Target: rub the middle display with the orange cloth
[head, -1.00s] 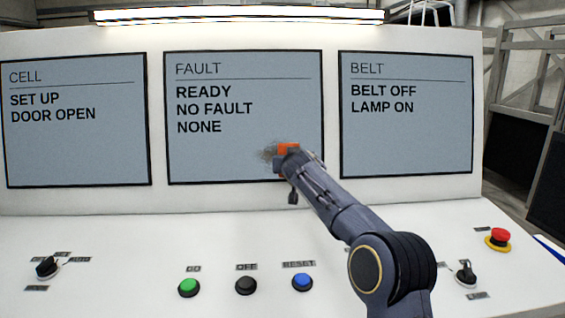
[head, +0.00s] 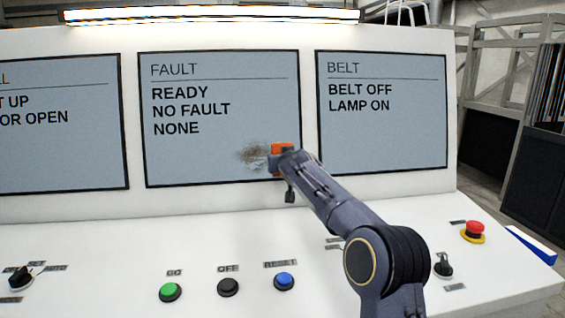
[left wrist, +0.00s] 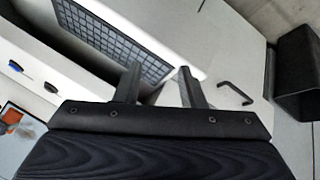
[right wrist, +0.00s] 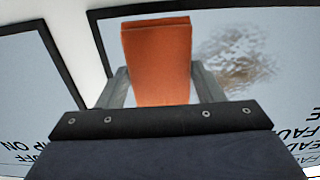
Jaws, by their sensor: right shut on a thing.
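The middle display (head: 220,150), headed FAULT, has a brownish smudge (head: 252,155) near its lower right. The smudge also shows in the right wrist view (right wrist: 240,62), beside the cloth. My right gripper (head: 280,160) is shut on the orange cloth (head: 283,147), at the display's lower right edge, just right of the smudge. The cloth fills the space between the fingers in the right wrist view (right wrist: 158,60). Whether it touches the glass I cannot tell. My left gripper (left wrist: 160,85) has its two fingers apart with nothing between them; it is outside the head view.
The CELL display (head: 60,130) is at left and the BELT display (head: 382,130) at right. Below, the sloped white panel carries a green button (head: 170,291), a black button (head: 228,287), a blue button (head: 284,281), switches and a red emergency stop (head: 474,230).

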